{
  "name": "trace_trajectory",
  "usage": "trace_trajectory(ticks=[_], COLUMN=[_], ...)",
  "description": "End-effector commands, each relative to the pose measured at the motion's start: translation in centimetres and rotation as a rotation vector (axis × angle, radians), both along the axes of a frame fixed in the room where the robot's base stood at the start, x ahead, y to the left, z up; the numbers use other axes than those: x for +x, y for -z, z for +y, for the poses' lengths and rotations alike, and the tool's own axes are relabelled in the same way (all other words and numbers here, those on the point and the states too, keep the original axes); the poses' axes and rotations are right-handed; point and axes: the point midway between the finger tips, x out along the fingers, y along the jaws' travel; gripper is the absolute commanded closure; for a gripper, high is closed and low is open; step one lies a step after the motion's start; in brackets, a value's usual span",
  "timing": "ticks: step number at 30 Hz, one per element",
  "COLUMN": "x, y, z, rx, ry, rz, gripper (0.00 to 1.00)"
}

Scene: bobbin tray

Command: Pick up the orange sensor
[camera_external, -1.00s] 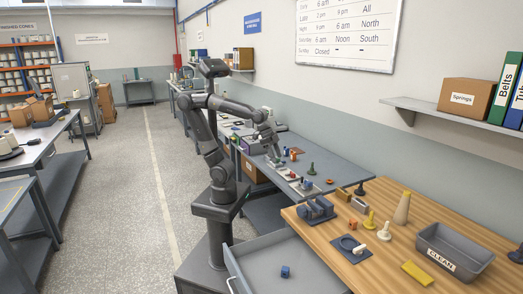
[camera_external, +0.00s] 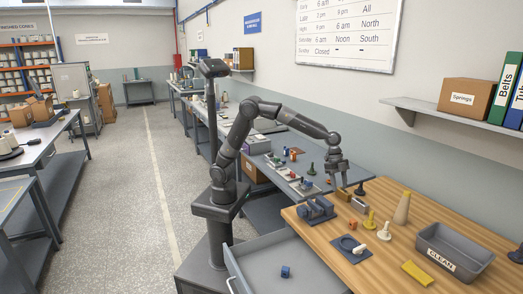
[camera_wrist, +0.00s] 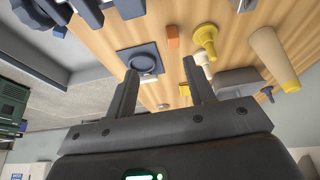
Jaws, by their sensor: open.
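A small orange block (camera_external: 353,224), which I take as the orange sensor, lies on the wooden table between the square mat (camera_external: 340,241) and a yellow bobbin (camera_external: 369,221). In the wrist view the orange block (camera_wrist: 172,38) shows beyond my fingertips, beside the yellow bobbin (camera_wrist: 206,38). A second orange-brown piece (camera_external: 343,195) lies further back, close to my gripper in the picture. My gripper (camera_external: 339,184) is open above the back of the wooden table, pointing down. In the wrist view my gripper (camera_wrist: 160,68) has nothing between its fingers.
A tall cone (camera_external: 402,207), a white bobbin (camera_external: 384,232) and a grey bin (camera_external: 455,249) stand to the right. A blue-grey rack (camera_external: 316,210) stands at the left edge. The open drawer (camera_external: 255,262) holds a blue cube (camera_external: 285,271). A shelf (camera_external: 455,116) juts from the wall.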

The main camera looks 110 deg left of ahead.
Motion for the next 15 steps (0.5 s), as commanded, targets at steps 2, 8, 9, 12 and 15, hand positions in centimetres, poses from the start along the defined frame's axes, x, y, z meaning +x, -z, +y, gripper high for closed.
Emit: trace_trajectory(ticks=[2, 8, 9, 12, 15], x=[2.1, 5.3, 5.6, 6.1, 6.4], y=[2.0, 5.2, 5.6, 6.1, 6.9], z=[-0.7, -1.8, -1.9, -2.1, -2.4], rx=[0.003, 0.008, 0.008, 0.008, 0.008], ry=[0.044, 0.125, 0.134, 0.147, 0.150], rz=[0.002, -0.006, -0.006, -0.009, -0.008], gripper=[0.51, 0.51, 0.51, 0.51, 0.51])
